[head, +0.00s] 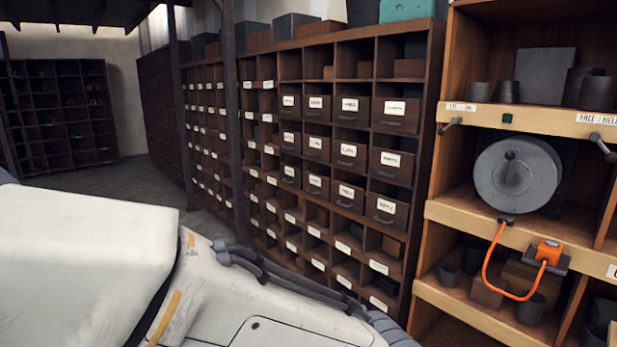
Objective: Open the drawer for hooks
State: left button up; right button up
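A tall dark wooden cabinet (437,60) stands in the middle of the head view, with open cubbies and several rows of small brown drawers. The drawers near its right side, such as one in the top row (395,116), one below it (391,165) and one lower down (386,209), have white labels and dark pull handles. They look shut. The label writing is too small to read, so I cannot tell which drawer is for hooks. Neither gripper is in view.
A lighter wooden shelf (470,213) at right holds a grey round reel (518,174), an orange cable (487,262) and dark pots. White bodywork (90,245) fills the lower left. Another dark shelf (60,115) stands far left, with open floor (120,180) before it.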

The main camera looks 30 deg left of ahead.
aim_at(395, 166)
jog(key=u, duration=1.75)
jog(key=i, duration=2.3)
jog(key=z, duration=1.05)
jog(key=i, duration=0.95)
jog(key=z, duration=0.9)
